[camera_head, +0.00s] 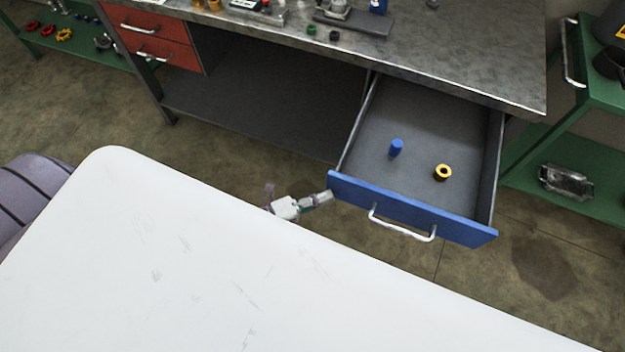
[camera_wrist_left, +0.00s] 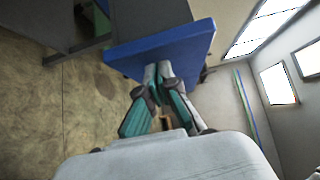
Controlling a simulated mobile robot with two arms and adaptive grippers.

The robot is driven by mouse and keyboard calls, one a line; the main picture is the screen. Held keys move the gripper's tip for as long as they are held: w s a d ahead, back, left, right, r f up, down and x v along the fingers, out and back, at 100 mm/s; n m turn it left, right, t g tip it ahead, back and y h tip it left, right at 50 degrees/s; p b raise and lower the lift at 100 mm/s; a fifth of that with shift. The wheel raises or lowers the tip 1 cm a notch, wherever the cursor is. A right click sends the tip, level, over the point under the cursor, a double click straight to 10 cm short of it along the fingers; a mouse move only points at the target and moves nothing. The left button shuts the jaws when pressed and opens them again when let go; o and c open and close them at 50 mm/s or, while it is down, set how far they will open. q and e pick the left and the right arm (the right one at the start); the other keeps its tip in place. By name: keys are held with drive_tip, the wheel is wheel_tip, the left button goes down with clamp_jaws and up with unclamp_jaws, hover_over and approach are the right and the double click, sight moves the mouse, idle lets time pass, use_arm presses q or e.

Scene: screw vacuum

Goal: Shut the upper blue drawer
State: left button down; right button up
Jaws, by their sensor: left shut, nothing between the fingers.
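The upper blue drawer (camera_head: 415,212) stands pulled far out from under the right end of the workbench, with a silver bar handle (camera_head: 402,225) on its front. Inside lie a small blue cylinder (camera_head: 396,148) and a yellow and black ring-like part (camera_head: 443,172). My left gripper (camera_head: 328,196) is shut and empty, with its tips at the left end of the drawer front. In the left wrist view its fingertips (camera_wrist_left: 158,68) meet or nearly meet the blue front (camera_wrist_left: 165,48); contact is not certain. My right gripper is out of view.
The grey workbench top (camera_head: 450,60) carries several tools and parts. Red drawers (camera_head: 150,38) at the left are shut. A green cart (camera_head: 575,170) stands close to the right of the open drawer. Open floor (camera_head: 540,280) lies in front of it.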

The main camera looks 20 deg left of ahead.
use_arm(q)
drive_tip(key=shift+w, duration=0.3)
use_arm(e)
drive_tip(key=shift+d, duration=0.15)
